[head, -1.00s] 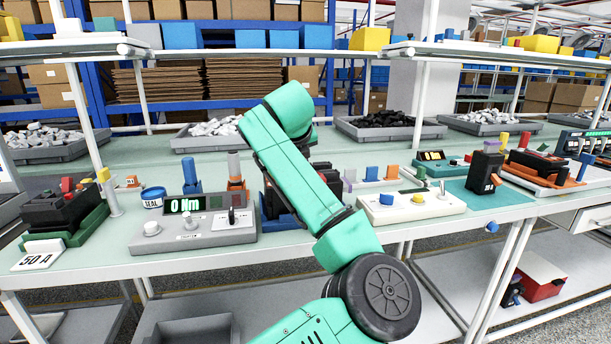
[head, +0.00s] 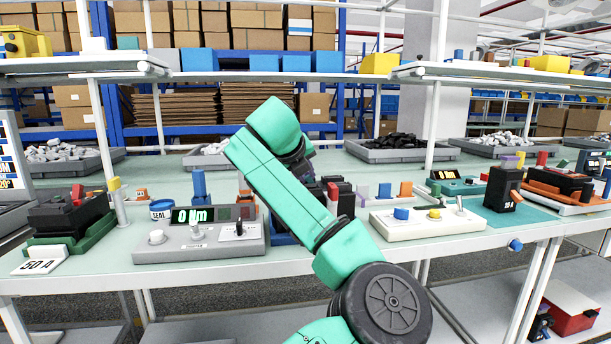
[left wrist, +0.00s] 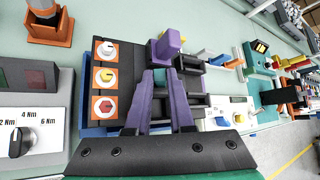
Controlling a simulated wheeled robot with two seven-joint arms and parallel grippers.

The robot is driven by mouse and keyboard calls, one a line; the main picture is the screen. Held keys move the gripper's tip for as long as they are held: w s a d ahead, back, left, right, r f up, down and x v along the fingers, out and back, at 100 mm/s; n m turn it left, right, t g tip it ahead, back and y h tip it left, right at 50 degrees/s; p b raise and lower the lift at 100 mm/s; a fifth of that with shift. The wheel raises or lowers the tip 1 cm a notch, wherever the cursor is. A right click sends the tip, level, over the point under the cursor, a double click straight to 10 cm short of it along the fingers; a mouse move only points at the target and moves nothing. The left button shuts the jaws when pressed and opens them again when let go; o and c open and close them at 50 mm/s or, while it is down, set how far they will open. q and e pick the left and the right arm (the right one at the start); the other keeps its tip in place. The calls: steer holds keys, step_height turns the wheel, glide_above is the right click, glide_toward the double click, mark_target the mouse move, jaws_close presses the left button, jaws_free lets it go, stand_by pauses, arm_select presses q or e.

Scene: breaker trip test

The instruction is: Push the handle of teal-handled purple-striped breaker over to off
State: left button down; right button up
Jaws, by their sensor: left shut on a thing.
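The dark breaker (left wrist: 128,62) fills the middle of the left wrist view, with three orange-backed round knobs along its left side. In the head view its black body (head: 342,188) is partly hidden behind my left arm. My left gripper (left wrist: 167,76) is over the breaker, its two fingers close together at the tips. A small teal part, seemingly the handle, shows at the fingertips, which are shut on it. The fingers hide most of it, so its exact tilt cannot be told. Purple shows along the fingers and breaker; the stripe is hard to separate. My right gripper is out of view.
A grey torque tester (head: 200,238) stands left of the breaker. A cream box with blue and yellow knobs (head: 425,220) stands to the right. Behind it are upright coloured blocks (head: 385,190). Another dark breaker (head: 68,215) sits far left. Shelves hang above the bench.

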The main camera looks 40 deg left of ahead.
arm_select(q)
steer(key=c, duration=1.1)
jaws_free()
steer(key=shift+o, duration=0.2)
steer(key=v, duration=1.4)
steer(key=shift+s+r, duration=0.2)
steer(key=shift+r, duration=0.05)
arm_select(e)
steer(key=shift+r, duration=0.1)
